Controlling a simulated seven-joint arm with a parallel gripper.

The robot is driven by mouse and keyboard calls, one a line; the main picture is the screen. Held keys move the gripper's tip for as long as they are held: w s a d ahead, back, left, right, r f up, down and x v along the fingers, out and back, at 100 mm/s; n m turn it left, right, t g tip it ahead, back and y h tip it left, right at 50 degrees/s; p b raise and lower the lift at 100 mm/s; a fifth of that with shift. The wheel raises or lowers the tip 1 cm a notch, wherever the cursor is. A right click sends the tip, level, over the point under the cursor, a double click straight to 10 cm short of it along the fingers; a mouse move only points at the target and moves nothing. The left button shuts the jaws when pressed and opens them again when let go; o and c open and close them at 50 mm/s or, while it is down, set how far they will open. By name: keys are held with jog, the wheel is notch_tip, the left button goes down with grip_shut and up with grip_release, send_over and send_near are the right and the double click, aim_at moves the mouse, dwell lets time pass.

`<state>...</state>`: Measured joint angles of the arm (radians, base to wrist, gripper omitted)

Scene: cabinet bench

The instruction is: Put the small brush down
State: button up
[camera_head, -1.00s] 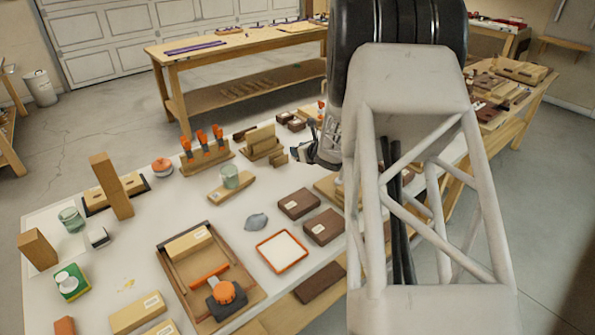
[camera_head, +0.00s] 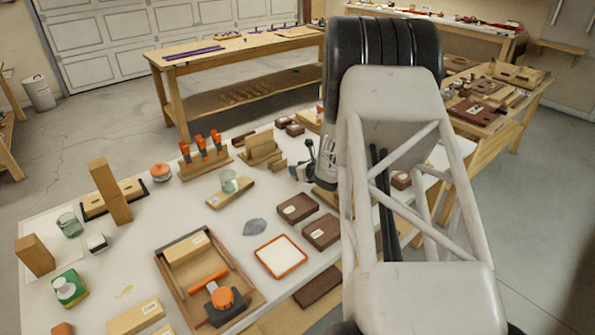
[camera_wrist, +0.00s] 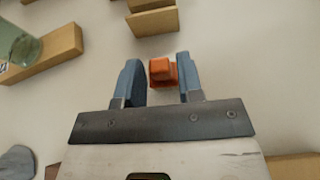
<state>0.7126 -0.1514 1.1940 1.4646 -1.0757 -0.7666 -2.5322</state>
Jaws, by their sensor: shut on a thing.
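My gripper (camera_head: 305,168) is over the right part of the bench, beyond the dark brown boxes, with the arm covering what lies to its right. In the wrist view its two blue-grey fingers (camera_wrist: 160,82) are shut on a small orange piece, which I take to be the small brush (camera_wrist: 162,73). Only its orange end shows. Bristles are not visible, and I cannot tell whether it touches the white bench top (camera_wrist: 110,75).
Wooden blocks (camera_wrist: 152,18) stand just beyond the fingers. A green glass (camera_head: 229,182) on a wooden block is to the left. Dark brown boxes (camera_head: 297,208), a grey stone-like piece (camera_head: 254,227) and an orange-rimmed tray (camera_head: 299,268) lie nearer. Bare bench shows around the fingers.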

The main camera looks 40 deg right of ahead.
jog(key=shift+f, duration=0.5)
jog(key=shift+f, duration=0.15)
jog(key=o, duration=0.9)
jog(key=shift+s+r, duration=0.1)
jog(key=shift+r, duration=0.1)
jog(key=shift+v, duration=3.65)
jog(key=shift+a, duration=0.1)
